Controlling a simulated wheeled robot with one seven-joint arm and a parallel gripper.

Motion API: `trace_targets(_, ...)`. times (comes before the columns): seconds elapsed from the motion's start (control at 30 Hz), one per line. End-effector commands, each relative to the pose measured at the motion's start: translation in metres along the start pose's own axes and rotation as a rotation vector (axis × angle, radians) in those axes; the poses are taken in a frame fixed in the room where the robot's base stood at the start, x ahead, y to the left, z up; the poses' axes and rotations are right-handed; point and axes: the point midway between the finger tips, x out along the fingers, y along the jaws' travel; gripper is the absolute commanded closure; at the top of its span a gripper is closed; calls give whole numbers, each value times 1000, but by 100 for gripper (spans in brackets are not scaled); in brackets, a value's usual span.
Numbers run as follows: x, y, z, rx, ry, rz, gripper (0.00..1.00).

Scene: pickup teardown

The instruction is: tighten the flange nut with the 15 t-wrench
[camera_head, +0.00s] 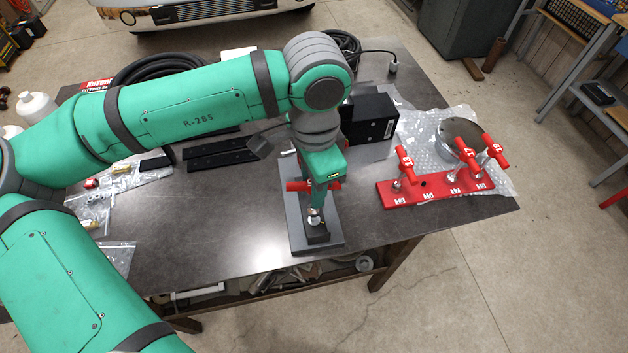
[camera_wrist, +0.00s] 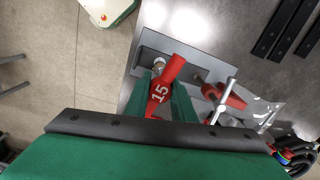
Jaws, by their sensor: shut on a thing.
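My gripper (camera_head: 319,184) is shut on the red handle of the 15 t-wrench (camera_wrist: 159,94), whose number faces the wrist camera. In the head view the wrench is upright, with its silvery lower end above the black block (camera_head: 317,234) at the near end of a grey base plate (camera_head: 298,240). A shiny metal part (camera_wrist: 158,64) shows beside the handle in the wrist view. I cannot make out the flange nut itself, or whether the socket is seated on it.
A red rack (camera_head: 411,197) at right holds several red-handled t-wrenches and has one empty hole. Another red-handled metal fitting (camera_wrist: 228,97) stands on the plate close by the gripper. A black box (camera_head: 368,121) is behind.

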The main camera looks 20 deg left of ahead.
Motion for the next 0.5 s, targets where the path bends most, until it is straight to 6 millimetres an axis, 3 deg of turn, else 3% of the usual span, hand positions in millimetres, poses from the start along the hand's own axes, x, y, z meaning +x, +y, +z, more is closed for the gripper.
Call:
trace_targets(0.2,14,1,-1,2,1,2,100)
trace_targets(0.5,16,0,-1,2,1,1,100)
